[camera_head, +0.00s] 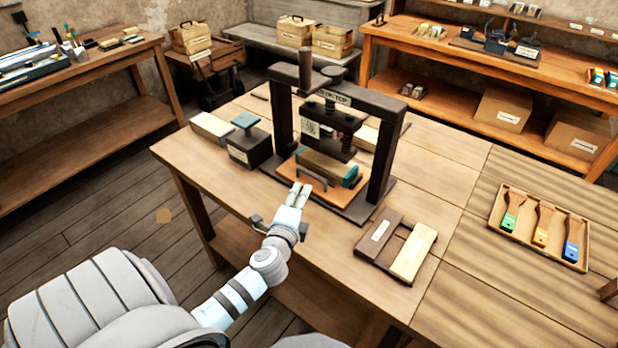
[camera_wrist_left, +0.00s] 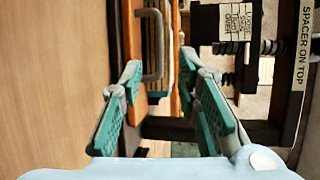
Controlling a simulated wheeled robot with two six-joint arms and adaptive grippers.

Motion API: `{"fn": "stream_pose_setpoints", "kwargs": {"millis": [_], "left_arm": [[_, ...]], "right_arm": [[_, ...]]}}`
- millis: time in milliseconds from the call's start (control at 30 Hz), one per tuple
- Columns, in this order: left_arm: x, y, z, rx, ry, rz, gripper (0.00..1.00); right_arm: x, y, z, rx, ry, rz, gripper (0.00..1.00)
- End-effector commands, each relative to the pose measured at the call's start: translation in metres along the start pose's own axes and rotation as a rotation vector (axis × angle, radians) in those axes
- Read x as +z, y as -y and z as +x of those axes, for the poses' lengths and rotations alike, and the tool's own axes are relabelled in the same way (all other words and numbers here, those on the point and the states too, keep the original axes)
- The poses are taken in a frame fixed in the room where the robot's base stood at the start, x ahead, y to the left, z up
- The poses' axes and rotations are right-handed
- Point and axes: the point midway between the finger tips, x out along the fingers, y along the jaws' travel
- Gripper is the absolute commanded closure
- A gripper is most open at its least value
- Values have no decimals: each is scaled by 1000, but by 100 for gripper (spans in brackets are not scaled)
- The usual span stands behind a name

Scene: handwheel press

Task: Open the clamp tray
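The black handwheel press (camera_head: 384,150) stands on the wooden table. The clamp tray (camera_head: 325,192), an orange-brown board, lies under its plate with a wood-and-teal stack on it. A grey bar handle (camera_head: 313,178) is at the tray's front. My left gripper (camera_head: 300,188) is just in front of the handle. In the left wrist view, the teal-padded fingers of the gripper (camera_wrist_left: 160,60) are apart, with the handle (camera_wrist_left: 153,48) seen between their tips and the orange tray edge (camera_wrist_left: 133,35) beside it. I cannot tell whether they touch. My right gripper is not in view.
A dark block with a teal top (camera_head: 248,146) stands left of the press. A small two-bar frame (camera_head: 383,263) lies at its front right. A tray of coloured-handled tools (camera_head: 490,232) is further right. Bare tabletop lies between them.

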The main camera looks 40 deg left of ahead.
Motion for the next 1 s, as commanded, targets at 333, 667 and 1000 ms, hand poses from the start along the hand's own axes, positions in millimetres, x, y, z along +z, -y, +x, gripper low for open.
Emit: {"fn": "stream_pose_setpoints", "kwargs": {"millis": [333, 667, 1000], "left_arm": [[0, -2, 86, 1, 3, -3, 70], [0, -1, 100, 2, 2, -5, 70], [0, -1, 99, 3, 2, -5, 100]], "right_arm": [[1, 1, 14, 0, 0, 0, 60], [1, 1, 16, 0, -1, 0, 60], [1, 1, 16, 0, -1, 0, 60]]}}
